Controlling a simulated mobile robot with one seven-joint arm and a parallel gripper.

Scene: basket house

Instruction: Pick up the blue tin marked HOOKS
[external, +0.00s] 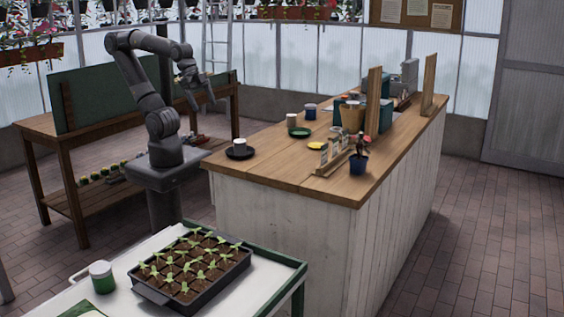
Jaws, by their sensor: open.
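A small blue tin (310,112) with a pale top stands upright towards the back of the wooden counter. Its marking is too small to read, so I cannot tell whether it says HOOKS. My gripper (203,100) is open and empty in the air, left of the counter and well away from the blue tin. It points downwards, higher than the counter top.
A white cup (291,120) and a green saucer (299,132) are near the blue tin. A cup on a dark saucer (239,154) stands at the counter's left end.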

